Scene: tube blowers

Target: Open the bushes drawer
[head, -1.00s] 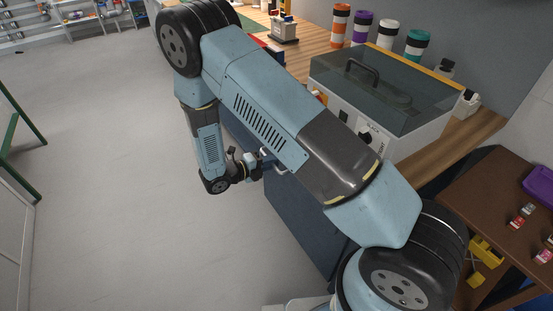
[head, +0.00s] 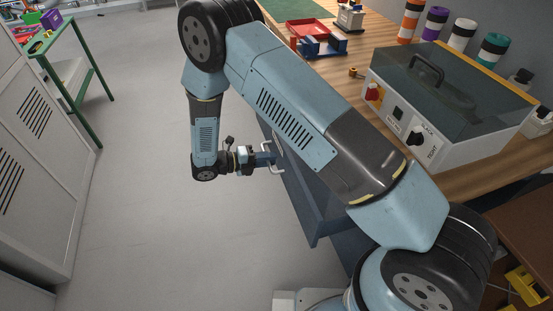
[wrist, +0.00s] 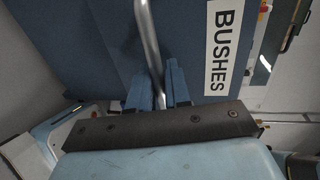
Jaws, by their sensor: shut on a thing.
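The bushes drawer (head: 293,185) is a dark blue drawer under the wooden workbench. Its front stands out from the cabinet, so it is at least partly open. In the wrist view, its blue front (wrist: 105,50) carries a white label reading BUSHES (wrist: 222,45) and a silver bar handle (wrist: 148,35). My gripper (wrist: 157,88) has its two blue fingers on either side of the handle and is shut on it. In the head view, my gripper (head: 268,159) is at the handle (head: 278,150); my arm hides part of the drawer and cabinet.
The workbench (head: 350,98) bears a grey machine with a clear lid (head: 445,100), several coloured cylinders (head: 435,23) and a red tray (head: 305,29). A white locker (head: 40,150) and a green-framed table (head: 85,90) stand left. The floor (head: 150,215) between is clear.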

